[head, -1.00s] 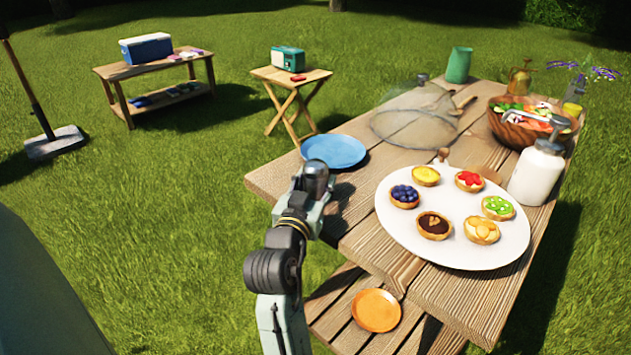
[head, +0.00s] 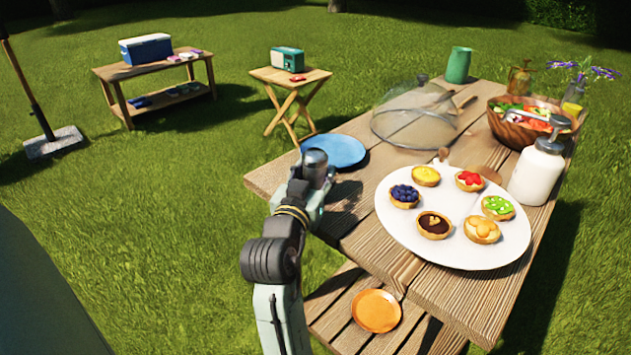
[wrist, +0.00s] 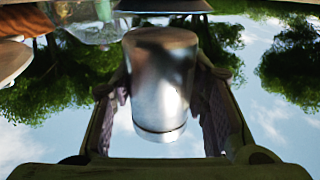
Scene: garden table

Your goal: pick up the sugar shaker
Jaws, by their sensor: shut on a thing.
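The sugar shaker (head: 314,160) is a small silver metal cylinder. My gripper (head: 312,186) is shut on it at the near left edge of the wooden table, in front of the blue plate. In the wrist view, the shaker (wrist: 160,85) fills the middle, with one finger of my gripper (wrist: 162,110) on each side. The shaker looks clear of the tabletop, with sky and trees behind it. Its lower part is hidden by the gripper in the head view.
The blue plate (head: 334,151) lies just behind. A white platter (head: 470,250) of tarts is to the right, with a mesh dome (head: 410,122), wooden bowl (head: 505,128) and white pump bottle (head: 536,175) beyond. An orange plate (head: 376,311) lies on the bench. Open grass is to the left.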

